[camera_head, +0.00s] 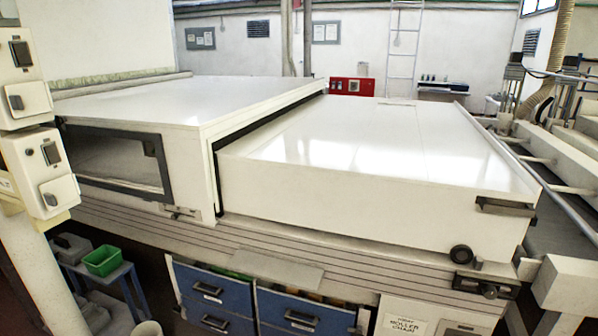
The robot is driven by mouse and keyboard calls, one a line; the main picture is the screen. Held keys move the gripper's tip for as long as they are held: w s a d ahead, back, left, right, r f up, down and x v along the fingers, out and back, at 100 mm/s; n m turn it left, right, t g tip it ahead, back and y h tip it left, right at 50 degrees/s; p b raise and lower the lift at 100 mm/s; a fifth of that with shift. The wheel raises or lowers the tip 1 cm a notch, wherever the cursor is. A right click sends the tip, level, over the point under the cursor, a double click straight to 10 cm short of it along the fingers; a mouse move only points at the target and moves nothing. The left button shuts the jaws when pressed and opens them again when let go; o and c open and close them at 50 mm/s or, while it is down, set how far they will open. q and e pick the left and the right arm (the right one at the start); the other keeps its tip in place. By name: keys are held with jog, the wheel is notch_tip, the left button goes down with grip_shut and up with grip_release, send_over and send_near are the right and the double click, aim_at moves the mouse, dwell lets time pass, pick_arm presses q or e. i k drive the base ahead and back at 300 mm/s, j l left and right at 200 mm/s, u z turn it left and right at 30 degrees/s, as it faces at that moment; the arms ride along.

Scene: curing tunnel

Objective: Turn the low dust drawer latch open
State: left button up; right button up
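I cannot tell for sure which part is the low dust drawer latch. A dark latch-like fitting (487,286) sits low on the right end of the white curing tunnel's (370,215) base rail. A round black knob (461,254) is just above it. Neither of my grippers is in view.
White switch boxes (45,172) stand on a post at the left. A green bin (103,260) rests on a blue stand (125,275). A white panel labelled roller chain (405,322) is at the bottom right. A pale rail and rollers (560,175) run along the right.

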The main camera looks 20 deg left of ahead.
aim_at(179, 308)
jog(key=j, duration=1.05)
jog(key=j+u, duration=0.1)
jog(key=j, duration=1)
jog(key=j+u, duration=0.15)
jog(key=j, duration=1.45)
jog(key=j+u, duration=0.15)
jog(key=j, duration=1.45)
jog(key=k+j, duration=0.1)
jog(key=j, duration=0.3)
jog(key=k+j, duration=0.1)
jog(key=j, duration=0.25)
jog(key=k+j, duration=0.15)
jog(key=j, duration=0.25)
jog(key=k+j+u, duration=0.1)
jog(key=j, duration=0.25)
